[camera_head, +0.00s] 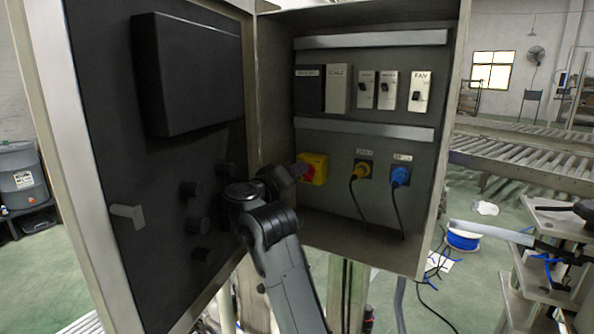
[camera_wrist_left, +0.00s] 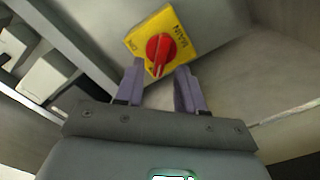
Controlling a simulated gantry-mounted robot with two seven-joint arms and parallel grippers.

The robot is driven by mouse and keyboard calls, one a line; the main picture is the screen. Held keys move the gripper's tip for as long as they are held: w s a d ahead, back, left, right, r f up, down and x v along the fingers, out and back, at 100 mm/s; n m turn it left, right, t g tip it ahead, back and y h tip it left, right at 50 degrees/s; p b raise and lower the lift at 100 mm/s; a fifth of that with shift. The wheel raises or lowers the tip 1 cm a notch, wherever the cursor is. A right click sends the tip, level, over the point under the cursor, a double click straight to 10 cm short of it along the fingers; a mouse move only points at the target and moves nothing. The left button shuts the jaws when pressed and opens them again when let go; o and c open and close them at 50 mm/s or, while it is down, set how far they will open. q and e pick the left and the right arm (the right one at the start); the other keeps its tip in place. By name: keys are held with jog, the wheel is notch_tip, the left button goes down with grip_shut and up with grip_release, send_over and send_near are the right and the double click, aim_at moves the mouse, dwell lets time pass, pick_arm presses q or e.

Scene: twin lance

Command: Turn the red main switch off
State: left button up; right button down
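The red main switch (camera_wrist_left: 160,48) is a rotary knob on a yellow plate (camera_wrist_left: 186,27) marked MAIN and ON. In the left wrist view the knob's long grip runs roughly up and down the picture. In the head view the yellow plate (camera_head: 320,167) is at the lower left of the open cabinet, and the red knob is partly hidden by my left gripper (camera_head: 300,168). In the left wrist view the left gripper (camera_wrist_left: 160,68) is open, its two fingers apart with the knob's lower end between or just ahead of the tips. Contact cannot be told.
The cabinet door (camera_head: 150,200) stands open at left, with several dark knobs close to my left arm. Small switches, one labelled FAN (camera_head: 419,92), sit above.

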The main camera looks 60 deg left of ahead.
pick_arm(q)
jog(key=p+v, duration=0.3)
jog(key=v, duration=0.3)
dwell(0.5)
